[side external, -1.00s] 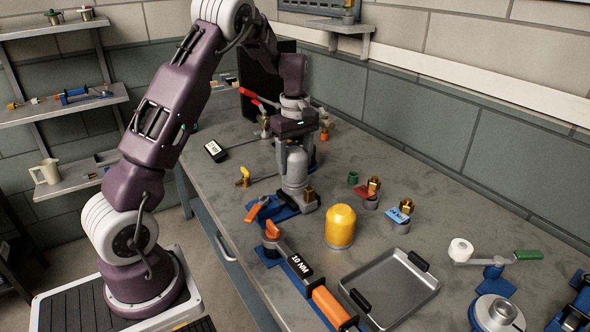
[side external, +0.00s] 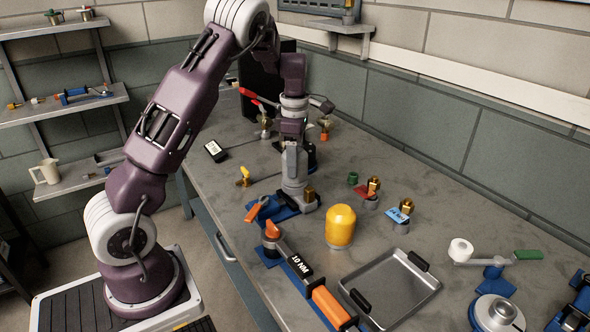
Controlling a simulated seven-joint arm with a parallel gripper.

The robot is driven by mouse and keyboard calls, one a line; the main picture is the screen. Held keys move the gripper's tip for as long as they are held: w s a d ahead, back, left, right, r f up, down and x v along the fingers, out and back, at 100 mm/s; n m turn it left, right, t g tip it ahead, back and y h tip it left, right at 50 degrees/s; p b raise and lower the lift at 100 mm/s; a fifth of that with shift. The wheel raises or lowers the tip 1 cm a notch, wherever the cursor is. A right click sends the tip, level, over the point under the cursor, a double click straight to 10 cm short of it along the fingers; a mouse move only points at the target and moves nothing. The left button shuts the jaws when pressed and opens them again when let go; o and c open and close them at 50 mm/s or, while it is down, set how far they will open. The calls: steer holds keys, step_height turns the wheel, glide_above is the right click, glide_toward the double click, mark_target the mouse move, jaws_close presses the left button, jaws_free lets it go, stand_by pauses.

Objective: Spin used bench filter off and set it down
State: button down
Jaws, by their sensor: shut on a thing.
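The used filter appears to be the grey, round-topped canister (side external: 296,176), upright on a bench mount with a blue base (side external: 286,213). My gripper (side external: 296,155) points straight down over it and is shut around its upper part. The gripper is turned nearly edge-on to this camera, so a finger hides part of the canister. I cannot tell whether the canister's lower end is still threaded to the mount. A yellow domed canister (side external: 340,226) stands apart on the bench, in front and to the right.
An empty metal tray (side external: 389,287) with black handles lies at the front right. An orange-handled tool (side external: 327,306) lies left of it. Bare bench (side external: 470,205) shows toward the wall.

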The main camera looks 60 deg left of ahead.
steer(key=n, duration=0.4)
steer(key=shift+w+r, duration=0.1)
steer(key=shift+r, duration=0.05)
steer(key=shift+n, duration=0.3)
steer(key=n, duration=0.3)
steer(key=shift+n, duration=0.8)
steer(key=n, duration=0.4)
steer(key=shift+n, duration=0.3)
steer(key=shift+c, duration=1.6)
jaws_free()
